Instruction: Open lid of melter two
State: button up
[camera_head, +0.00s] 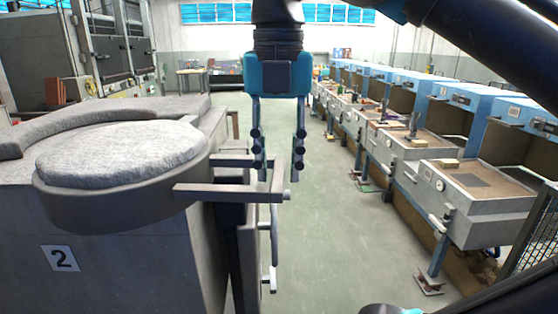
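Melter two (130,248) stands at the left, a grey block with a white "2" plate (60,258) on its side. Its round lid (120,155), with a rough grey top and a dark rim, lies level over the top and looks shut. A flat bar handle (235,191) sticks out from the lid's right side. My gripper (279,170) hangs from above, pointing down, with its two fingers apart and nothing between them. In the picture the fingertips are near the handle's outer end; I cannot tell whether they touch it.
Bent rails (272,245) stick out from the melter's right side below the handle. A row of blue and grey workstations (470,195) runs along the right. The green floor (330,240) between is clear. A tall grey furnace-like structure (105,45) stands at the back left.

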jog(key=shift+r, duration=0.1)
notch_tip(320, 180, up, 12)
dwell(0.7)
